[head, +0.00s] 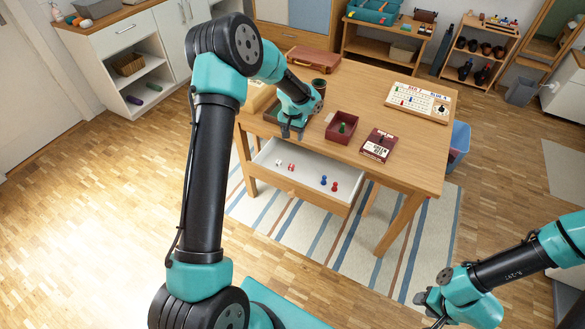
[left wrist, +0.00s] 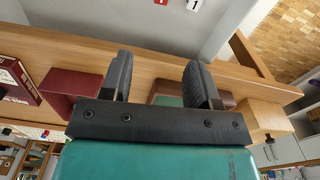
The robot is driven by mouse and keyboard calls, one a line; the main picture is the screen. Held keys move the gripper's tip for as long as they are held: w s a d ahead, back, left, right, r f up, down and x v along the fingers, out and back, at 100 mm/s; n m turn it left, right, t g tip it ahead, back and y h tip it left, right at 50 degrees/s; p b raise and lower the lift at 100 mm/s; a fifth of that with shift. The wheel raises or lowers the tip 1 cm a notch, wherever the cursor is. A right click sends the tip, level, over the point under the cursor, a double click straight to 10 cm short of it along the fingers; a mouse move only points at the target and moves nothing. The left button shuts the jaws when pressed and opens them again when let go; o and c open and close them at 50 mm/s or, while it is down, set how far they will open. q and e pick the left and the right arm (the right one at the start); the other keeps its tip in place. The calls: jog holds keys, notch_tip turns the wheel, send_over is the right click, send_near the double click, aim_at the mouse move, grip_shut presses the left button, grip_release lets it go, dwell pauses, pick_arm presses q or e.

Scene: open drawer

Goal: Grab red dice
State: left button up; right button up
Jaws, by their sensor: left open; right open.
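The red die (head: 291,168) lies in the open drawer (head: 311,184), just right of a white die (head: 278,162). In the left wrist view, the red die (left wrist: 160,2) is cut off by the top edge, beside the white die (left wrist: 194,4), which shows a 1. My left gripper (head: 291,132) is open and empty, pointing down near the table's front edge, behind the dice in the head view. Its two spread fingers (left wrist: 157,62) show in the left wrist view with nothing between them. My right gripper (head: 430,308) is at the lower right, open, far from the drawer.
A blue pawn (head: 323,181) and a red pawn (head: 335,186) lie farther right in the drawer. On the tabletop are a dark red box (head: 332,134) with a green pawn, a dark red game box (head: 378,146) and a game board (head: 418,101).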

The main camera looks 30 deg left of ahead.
pick_arm(q)
notch_tip(320, 180, down, 12)
dwell(0.5)
jog(key=shift+s+f, duration=0.2)
jog(key=shift+f, duration=2.4)
jog(key=c, duration=1)
jog(key=shift+r, duration=0.1)
notch_tip(320, 180, up, 10)
